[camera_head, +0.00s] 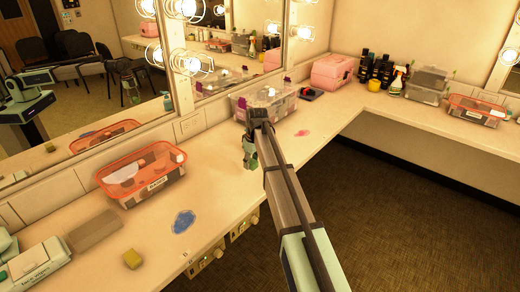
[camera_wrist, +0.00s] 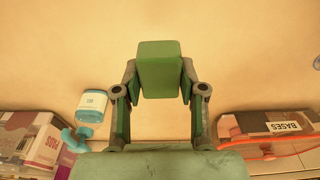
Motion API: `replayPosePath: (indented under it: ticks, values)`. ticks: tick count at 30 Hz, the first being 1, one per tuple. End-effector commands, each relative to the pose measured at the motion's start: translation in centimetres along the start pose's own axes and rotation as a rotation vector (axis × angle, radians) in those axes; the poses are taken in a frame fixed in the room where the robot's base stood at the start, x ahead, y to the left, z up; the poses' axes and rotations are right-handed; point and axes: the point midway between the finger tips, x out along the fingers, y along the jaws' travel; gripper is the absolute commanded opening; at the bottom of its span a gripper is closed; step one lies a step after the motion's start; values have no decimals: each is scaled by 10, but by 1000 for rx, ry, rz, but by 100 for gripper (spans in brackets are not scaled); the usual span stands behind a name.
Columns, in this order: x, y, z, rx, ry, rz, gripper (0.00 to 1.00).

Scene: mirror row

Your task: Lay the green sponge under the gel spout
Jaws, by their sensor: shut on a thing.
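My gripper (camera_wrist: 160,82) is shut on the green sponge (camera_wrist: 159,60), which stands out between the two fingertips in the wrist view. A blue pump bottle with a white label (camera_wrist: 92,104) is on the left of the wrist view, apart from the sponge. Its teal spout (camera_wrist: 74,140) is lower left, beside my left finger. In the head view my gripper (camera_head: 250,148) is above the counter near the mirror; I cannot clearly make out the sponge there. The bottle itself is not clear in the head view; a teal bottle shape shows at the mirror.
An orange-rimmed bin (camera_head: 142,177), a blue patch (camera_head: 184,221) and a yellow sponge (camera_head: 132,259) are on the left counter (camera_head: 215,190). A clear bin (camera_head: 272,101) and pink case (camera_head: 332,72) stand farther back. The counter around the pink patch (camera_head: 302,133) is clear.

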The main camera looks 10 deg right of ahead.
Motion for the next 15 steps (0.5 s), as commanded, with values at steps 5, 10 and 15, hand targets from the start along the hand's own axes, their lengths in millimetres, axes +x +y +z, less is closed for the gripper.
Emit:
replayPosePath:
  ticks: [5,10,15]
  values:
    - [0,33,-20,3,-1,0,22]
    - [3,70,-40,3,0,0,22]
    - [6,106,-59,4,-1,0,22]
